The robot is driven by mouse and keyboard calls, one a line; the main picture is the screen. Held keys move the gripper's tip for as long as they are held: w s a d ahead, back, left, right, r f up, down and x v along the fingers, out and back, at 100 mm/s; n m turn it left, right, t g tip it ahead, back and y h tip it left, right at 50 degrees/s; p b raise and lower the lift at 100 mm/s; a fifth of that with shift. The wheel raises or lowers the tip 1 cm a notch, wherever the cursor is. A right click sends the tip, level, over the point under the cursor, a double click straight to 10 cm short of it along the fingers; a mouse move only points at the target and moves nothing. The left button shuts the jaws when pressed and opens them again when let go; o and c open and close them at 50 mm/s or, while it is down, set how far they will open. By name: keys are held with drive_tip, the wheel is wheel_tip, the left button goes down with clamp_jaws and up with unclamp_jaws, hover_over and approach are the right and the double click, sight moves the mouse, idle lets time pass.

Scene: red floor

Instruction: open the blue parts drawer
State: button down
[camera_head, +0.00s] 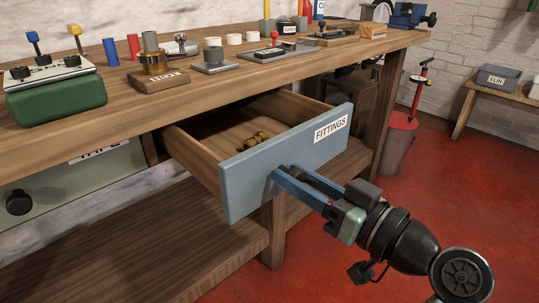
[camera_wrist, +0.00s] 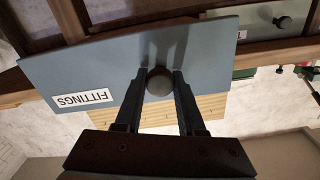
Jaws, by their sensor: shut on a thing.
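The blue parts drawer (camera_head: 250,172), with a white label reading FITTINGS, is pulled well out from under the workbench. Its wooden sides show, and a few brass-coloured fittings (camera_head: 254,139) lie inside. My gripper (camera_head: 284,176) is at the middle of the drawer's front. In the wrist view the drawer front (camera_wrist: 110,65) appears upside down, and my two fingers are shut on its round dark knob (camera_wrist: 159,82). In the head view the fingers hide the knob.
The wooden workbench (camera_head: 222,84) above carries several tools and parts, with a green box (camera_head: 60,100) at left. A lower shelf (camera_head: 190,240) runs below the drawer. A red container (camera_head: 400,135) stands at right. Red floor is clear in front.

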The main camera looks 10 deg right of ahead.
drive_tip(key=shift+v, duration=1.9)
drive_tip(key=c, duration=0.5)
unclamp_jaws()
drive_tip(key=p+v, duration=0.4)
drive_tip(key=v, duration=0.9)
